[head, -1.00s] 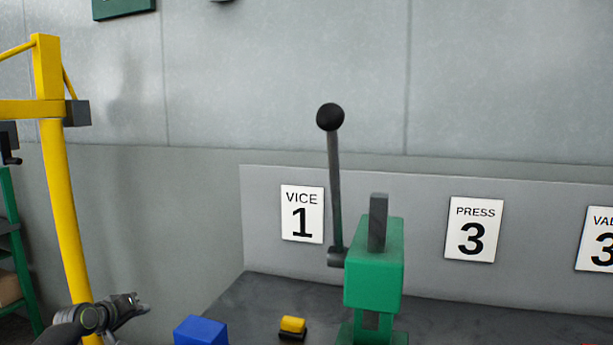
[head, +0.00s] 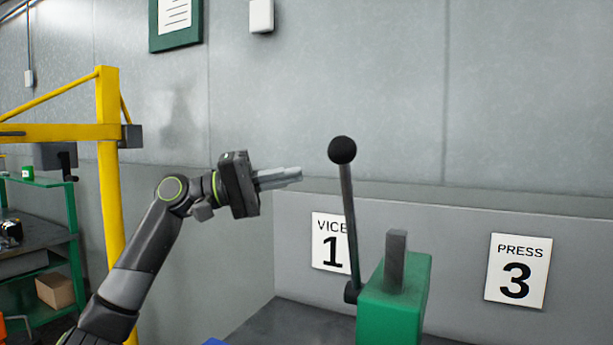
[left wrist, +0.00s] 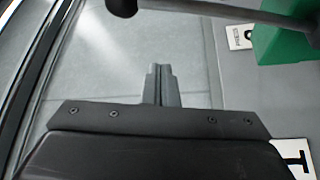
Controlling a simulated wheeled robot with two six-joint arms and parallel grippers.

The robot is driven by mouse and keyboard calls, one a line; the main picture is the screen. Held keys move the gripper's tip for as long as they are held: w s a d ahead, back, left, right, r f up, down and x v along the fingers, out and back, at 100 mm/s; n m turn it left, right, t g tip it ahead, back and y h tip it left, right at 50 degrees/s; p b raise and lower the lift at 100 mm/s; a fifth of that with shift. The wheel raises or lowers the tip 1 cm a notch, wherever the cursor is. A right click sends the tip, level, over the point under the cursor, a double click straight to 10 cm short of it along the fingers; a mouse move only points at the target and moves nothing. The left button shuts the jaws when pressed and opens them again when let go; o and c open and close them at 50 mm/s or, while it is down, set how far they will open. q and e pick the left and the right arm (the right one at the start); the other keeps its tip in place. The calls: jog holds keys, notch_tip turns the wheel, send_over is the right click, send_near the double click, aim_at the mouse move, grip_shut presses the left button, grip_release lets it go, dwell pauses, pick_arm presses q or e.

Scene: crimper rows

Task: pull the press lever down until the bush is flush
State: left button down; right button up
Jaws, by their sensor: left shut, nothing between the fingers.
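The press lever (head: 348,215) is a grey rod with a black ball knob (head: 342,150), standing nearly upright beside the green press (head: 393,305). A grey ram (head: 396,262) sticks up from the top of the press. My left gripper (head: 298,174) is shut and empty, to the left of the lever and a little below knob height, apart from it in the picture. In the left wrist view the closed fingers (left wrist: 163,75) show, with the lever rod (left wrist: 215,12) and part of the knob (left wrist: 122,5) along the top. The bush is not visible. My right gripper is not in view.
A grey backboard with a VICE 1 sign (head: 331,243) and a PRESS 3 sign (head: 517,271) stands behind the press. A yellow frame (head: 108,170) and a green shelf unit (head: 70,250) are at the left. The air around the knob is clear.

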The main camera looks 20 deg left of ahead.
pick_arm(q)
jog(key=d+p, duration=0.5)
jog(key=d, duration=0.3)
jog(key=shift+w+d+p, duration=0.2)
jog(key=shift+d+p, duration=0.05)
jog(key=shift+p, duration=0.1)
jog(key=shift+r, duration=0.1)
